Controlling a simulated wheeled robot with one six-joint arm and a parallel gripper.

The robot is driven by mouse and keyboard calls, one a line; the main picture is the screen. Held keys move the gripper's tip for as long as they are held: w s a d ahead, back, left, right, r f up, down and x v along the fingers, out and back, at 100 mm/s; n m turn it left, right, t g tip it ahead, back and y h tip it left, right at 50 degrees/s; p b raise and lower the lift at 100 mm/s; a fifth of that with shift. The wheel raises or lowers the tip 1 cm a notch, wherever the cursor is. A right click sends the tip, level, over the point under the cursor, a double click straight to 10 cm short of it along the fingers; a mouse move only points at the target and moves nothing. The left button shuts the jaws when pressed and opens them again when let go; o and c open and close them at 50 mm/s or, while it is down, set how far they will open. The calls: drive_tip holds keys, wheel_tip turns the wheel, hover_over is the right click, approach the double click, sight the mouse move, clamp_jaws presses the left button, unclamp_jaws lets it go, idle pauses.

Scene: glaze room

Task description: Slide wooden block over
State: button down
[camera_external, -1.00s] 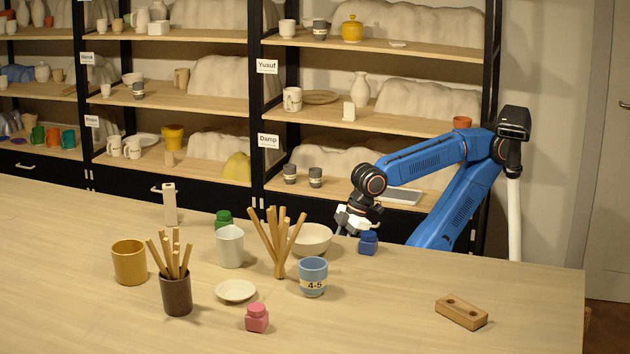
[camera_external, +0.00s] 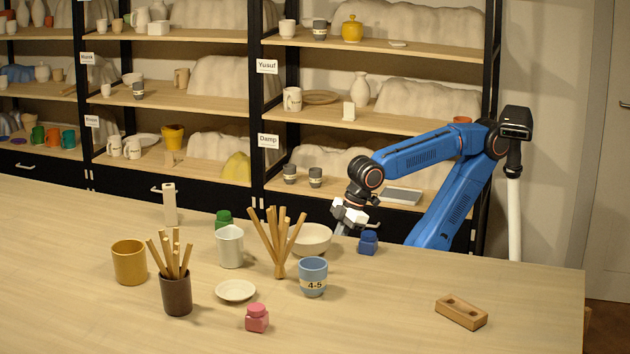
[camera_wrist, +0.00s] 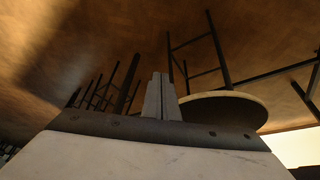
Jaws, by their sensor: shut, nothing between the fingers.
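A wooden block (camera_external: 461,312) with two dark round recesses in its top lies flat near the table's right front part, with nothing touching it. The block cannot be made out in the wrist view.
The blue jar (camera_external: 368,242) and white bowl (camera_external: 311,239) stand close to my gripper. A stick holder (camera_external: 279,268), a blue cup (camera_external: 312,278) and a pink jar (camera_external: 257,318) stand further left. The table (camera_external: 400,290) is clear between the blue cup and the block.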

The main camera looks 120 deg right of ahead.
drive_tip(key=w+a+r+n, duration=0.1)
drive_tip(key=w+a+r, duration=0.2)
drive_tip(key=r, duration=0.4)
drive_tip(key=w+a+r+n+h, duration=0.1)
drive_tip(key=w+a+r+n, duration=0.15)
drive_tip(key=r, duration=0.35)
drive_tip(key=w+a+r+n, duration=0.1)
drive_tip(key=w+a+r, duration=0.25)
drive_tip(key=r, duration=0.35)
drive_tip(key=w+a+r+n+g, duration=0.1)
drive_tip(key=w+a+r+n, duration=0.25)
drive_tip(key=a, duration=0.65)
drive_tip(key=w+a+r+n, duration=0.25)
drive_tip(key=a+r, duration=0.25)
drive_tip(key=a, duration=0.4)
drive_tip(key=n+g+y, duration=0.1)
drive_tip(key=n+g, duration=0.3)
drive_tip(key=n, duration=1.2)
hover_over(492, 326)
drive_tip(key=s+a, duration=0.3)
drive_tip(key=f, duration=0.2)
wheel_tip(492, 326, down, 10)
drive_tip(key=shift+d, duration=0.1)
drive_tip(key=shift+w+d+r, duration=0.2)
drive_tip(key=shift+w+d, duration=0.65)
drive_tip(key=shift+w, duration=0.15)
drive_tip(key=shift+w+d, duration=0.5)
drive_tip(key=shift+d, duration=0.05)
